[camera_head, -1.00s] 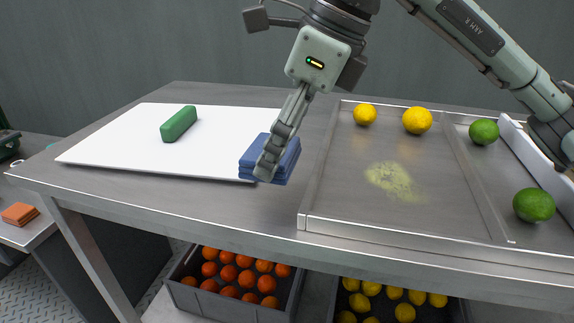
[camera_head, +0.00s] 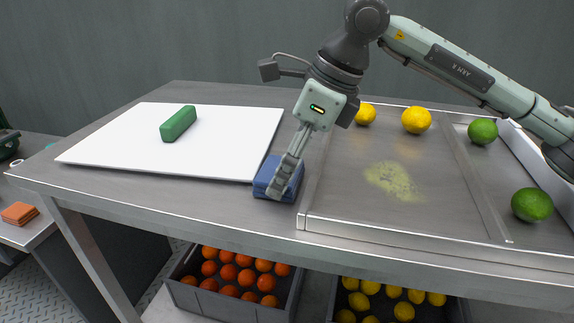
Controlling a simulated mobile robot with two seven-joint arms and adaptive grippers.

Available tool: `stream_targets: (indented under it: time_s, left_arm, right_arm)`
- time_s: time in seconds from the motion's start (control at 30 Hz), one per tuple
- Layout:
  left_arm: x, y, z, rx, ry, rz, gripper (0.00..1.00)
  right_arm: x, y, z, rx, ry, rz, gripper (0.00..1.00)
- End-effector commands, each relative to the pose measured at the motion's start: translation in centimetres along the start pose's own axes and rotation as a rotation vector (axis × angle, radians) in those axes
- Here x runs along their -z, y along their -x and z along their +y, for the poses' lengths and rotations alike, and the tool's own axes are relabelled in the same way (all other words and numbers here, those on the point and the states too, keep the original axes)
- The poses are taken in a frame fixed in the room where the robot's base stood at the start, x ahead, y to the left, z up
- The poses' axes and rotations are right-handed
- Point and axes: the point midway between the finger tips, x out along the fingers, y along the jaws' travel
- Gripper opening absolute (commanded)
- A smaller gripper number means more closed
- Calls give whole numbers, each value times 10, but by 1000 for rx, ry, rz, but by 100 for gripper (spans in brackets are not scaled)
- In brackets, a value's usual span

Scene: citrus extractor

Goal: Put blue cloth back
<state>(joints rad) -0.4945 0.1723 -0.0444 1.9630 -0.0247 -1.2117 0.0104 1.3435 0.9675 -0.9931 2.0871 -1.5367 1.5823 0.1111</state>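The blue cloth (camera_head: 266,173), folded into a thick pad, is at the right edge of the white board (camera_head: 215,152), between the board and the metal tray. My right gripper (camera_head: 281,185) reaches down onto it from the upper right, its fingers against the cloth. The fingers hide part of the cloth, and I cannot tell whether they grip it or whether it touches the table. My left gripper is not in view.
A green block (camera_head: 178,124) lies on the board. The metal tray (camera_head: 330,215) has a yellowish stain, with lemons (camera_head: 417,120) and limes (camera_head: 532,205) at its back and right. An orange folded cloth (camera_head: 19,213) lies at left. Fruit crates (camera_head: 235,280) stand below.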

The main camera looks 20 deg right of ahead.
Motion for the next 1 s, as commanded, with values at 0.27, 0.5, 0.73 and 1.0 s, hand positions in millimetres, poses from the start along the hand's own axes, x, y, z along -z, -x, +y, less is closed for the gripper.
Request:
stream_targets:
  time_s: [0.27, 0.5, 0.73, 1.0]
  left_arm:
    - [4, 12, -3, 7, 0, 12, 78]
    - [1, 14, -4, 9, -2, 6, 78]
    - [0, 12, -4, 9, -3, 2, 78]
    - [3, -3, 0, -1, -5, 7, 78]
  right_arm:
    - [1, -4, 0, -1, 0, -1, 50]
    - [1, -3, 0, -1, 0, 0, 97]
    - [1, -3, 0, -1, 0, 0, 97]
    - [0, 5, -1, 3, -1, -4, 97]
